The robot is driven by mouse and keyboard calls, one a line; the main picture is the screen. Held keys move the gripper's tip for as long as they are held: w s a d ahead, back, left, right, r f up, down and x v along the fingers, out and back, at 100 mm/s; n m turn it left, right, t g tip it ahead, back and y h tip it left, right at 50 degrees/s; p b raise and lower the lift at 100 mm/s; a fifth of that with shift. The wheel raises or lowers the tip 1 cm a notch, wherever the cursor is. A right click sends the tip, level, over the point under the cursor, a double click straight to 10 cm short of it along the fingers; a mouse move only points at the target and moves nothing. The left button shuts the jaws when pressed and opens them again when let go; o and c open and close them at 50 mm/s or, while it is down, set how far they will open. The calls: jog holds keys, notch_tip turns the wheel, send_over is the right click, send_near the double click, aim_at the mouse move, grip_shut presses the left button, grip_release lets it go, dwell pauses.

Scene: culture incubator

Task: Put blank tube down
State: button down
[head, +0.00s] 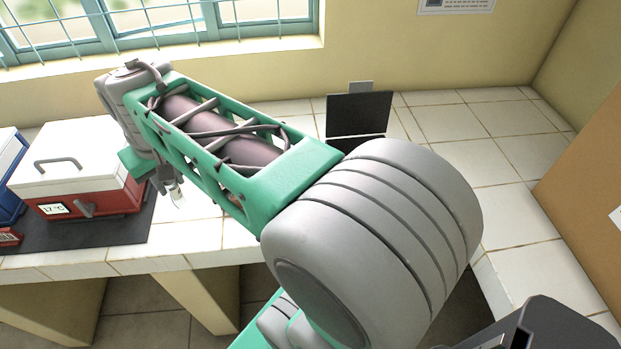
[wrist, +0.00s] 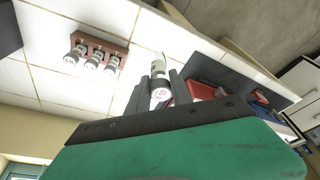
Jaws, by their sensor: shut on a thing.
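My gripper (wrist: 160,88) is shut on a tube (wrist: 159,94) with a pale cap that bears a reddish mark. The tube's clear end points away from the camera. In the head view my gripper (head: 167,183) hangs over the white tiled bench, just right of the red box, with the tube (head: 177,193) below it. The tube appears held above the bench, apart from other things. In the wrist view a brown-red rack (wrist: 102,43) stands on the tiles to the left and holds three capped tubes (wrist: 93,61).
A red incubator box (head: 110,203) with a white lid and a display stands on a dark mat (head: 110,236). A blue box (head: 8,165) is at the far left. A black panel (head: 358,115) stands at the back. Bare tiles (head: 195,235) lie right of the mat.

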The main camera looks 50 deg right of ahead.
jog(key=s+d+m+g+h+b, duration=0.1)
jog(key=s+d+m+b, duration=0.3)
jog(key=d, duration=0.7)
jog(key=s+d+m+h+b, duration=0.1)
jog(key=s+d+m, duration=0.45)
jog(key=d, duration=0.45)
jog(key=s+d+r+m+g+b, duration=0.15)
jog(key=s+d+m, duration=0.3)
jog(key=s, duration=0.45)
jog(key=s+d+m+g+b, duration=0.1)
jog(key=s+d+m+b, duration=0.3)
jog(key=s, duration=0.6)
jog(key=w+d+f+b, duration=0.7)
jog(key=d+f, duration=0.3)
jog(key=f, duration=0.2)
jog(key=shift+d+m+h, duration=0.25)
jog(key=shift+m+h, duration=0.15)
jog(key=shift+f, duration=0.15)
